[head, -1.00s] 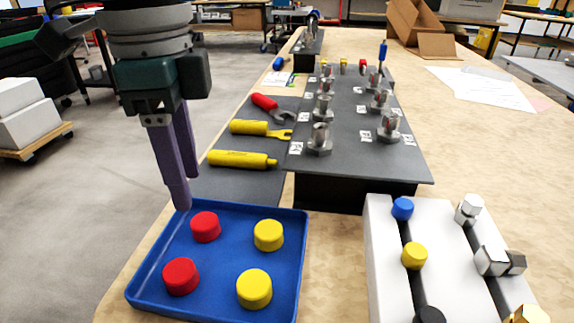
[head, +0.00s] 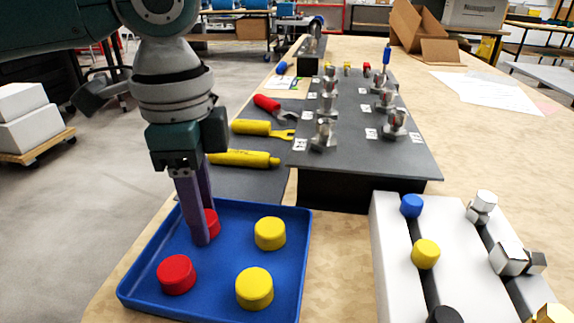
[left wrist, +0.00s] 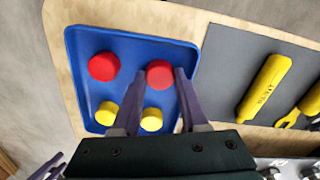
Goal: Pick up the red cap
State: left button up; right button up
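Two red caps lie in the blue tray (head: 225,305). The far red cap (head: 213,222) is partly hidden behind my left gripper's fingers in the head view. The near red cap (head: 176,274) is clear of the gripper. My left gripper (head: 205,238) points down over the tray. In the left wrist view, the gripper (left wrist: 160,74) is open, and the far red cap (left wrist: 159,76) appears between its fingertips, with slight gaps at the sides. The near red cap (left wrist: 104,67) lies to the left there. I cannot tell how deep the fingertips reach.
Two yellow caps (head: 270,233) (head: 254,288) share the tray. Yellow tools (head: 245,158) lie on a dark mat beyond it. A dark raised board (head: 375,155) carries metal fittings. A white rack (head: 391,270) with caps and nuts stands at the right.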

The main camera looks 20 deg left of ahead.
pick_arm(q)
grip_shut()
jog(key=shift+r, duration=0.15)
